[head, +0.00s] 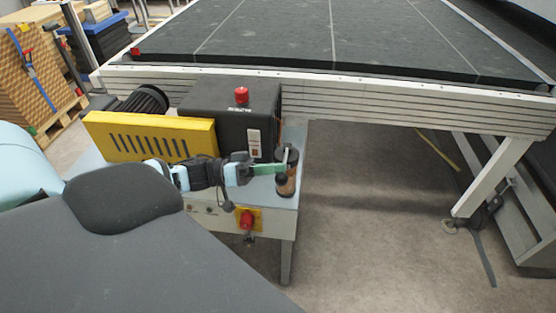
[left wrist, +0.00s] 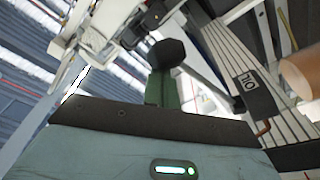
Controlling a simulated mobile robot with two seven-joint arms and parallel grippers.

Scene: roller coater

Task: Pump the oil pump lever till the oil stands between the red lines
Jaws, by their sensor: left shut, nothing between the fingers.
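My right gripper is out of view.
The black tank (head: 215,103) with a red cap (head: 241,95) and a yellow guard (head: 150,137) stand behind my left arm. A red switch (head: 246,219) is on the table's front. The conveyor frame (head: 400,110) runs behind.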

